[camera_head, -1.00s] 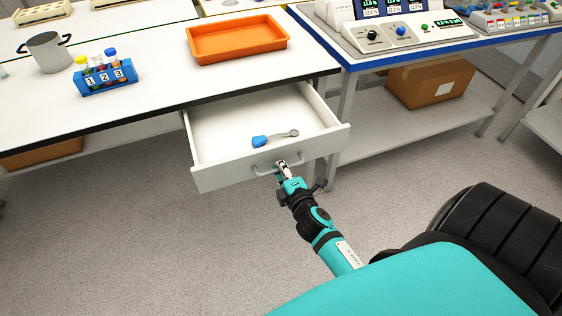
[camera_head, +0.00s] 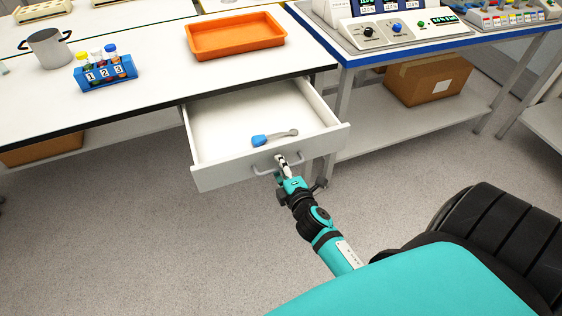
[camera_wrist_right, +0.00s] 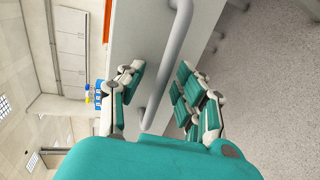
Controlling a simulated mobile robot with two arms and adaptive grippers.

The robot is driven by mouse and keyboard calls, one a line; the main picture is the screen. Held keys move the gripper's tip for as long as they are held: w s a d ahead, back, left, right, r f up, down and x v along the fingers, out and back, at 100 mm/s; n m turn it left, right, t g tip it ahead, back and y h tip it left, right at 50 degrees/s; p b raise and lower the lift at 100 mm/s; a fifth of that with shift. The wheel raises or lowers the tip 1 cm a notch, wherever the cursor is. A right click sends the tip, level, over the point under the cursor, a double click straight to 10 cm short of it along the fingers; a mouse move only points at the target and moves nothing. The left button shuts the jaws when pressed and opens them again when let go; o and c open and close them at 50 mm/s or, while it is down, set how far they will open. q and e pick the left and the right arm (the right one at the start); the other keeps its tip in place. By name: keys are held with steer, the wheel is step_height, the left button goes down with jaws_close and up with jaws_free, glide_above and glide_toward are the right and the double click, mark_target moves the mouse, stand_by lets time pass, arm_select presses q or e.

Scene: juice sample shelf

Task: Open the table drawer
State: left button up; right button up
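The white table drawer (camera_head: 228,172) is pulled well out from under the white table, and its inside shows. Its grey bar handle (camera_head: 265,171) is on the front face and also crosses the right wrist view (camera_wrist_right: 164,88). My right gripper (camera_head: 283,162) is at the right part of the handle. In the right wrist view, the fingers of my right gripper (camera_wrist_right: 163,70) stand apart on both sides of the bar, with gaps visible. A blue-handled grey tool (camera_head: 262,140) lies inside the drawer. My left gripper is not in view.
On the table (camera_head: 150,85) are an orange tray (camera_head: 235,52), a blue rack (camera_head: 108,81) with numbered tubes and a grey pot (camera_head: 49,50). A blue-edged bench (camera_head: 435,47) with instruments stands right, a cardboard box (camera_head: 415,88) on its lower shelf. The floor before the drawer is clear.

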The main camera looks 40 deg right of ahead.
steer(key=v, duration=1.2)
stand_by(0.3)
steer(key=s+a+f+m+g+y, duration=0.1)
steer(key=s+a+f+m+g, duration=0.15)
steer(key=f, duration=0.75)
steer(key=s+a+f+m+g+y, duration=0.1)
steer(key=s+a+f+m+g, duration=0.15)
steer(key=f, duration=0.65)
steer(key=s+a+f+m+g+y, duration=0.1)
steer(key=s+a+f+m+g, duration=0.15)
steer(key=f, duration=0.75)
steer(key=s+d+f+m+g, duration=0.1)
steer(key=s+f+m+g, duration=0.1)
steer(key=s+f, duration=0.6)
steer(key=s+d+f+m+g, duration=0.1)
steer(key=s+f+m+g, duration=0.2)
steer(key=s, duration=1.2)
step_height(320, 180, down, 5)
steer(key=shift+r+g+y, duration=0.1)
steer(key=shift+g+y, duration=0.2)
steer(key=shift+g, duration=0.65)
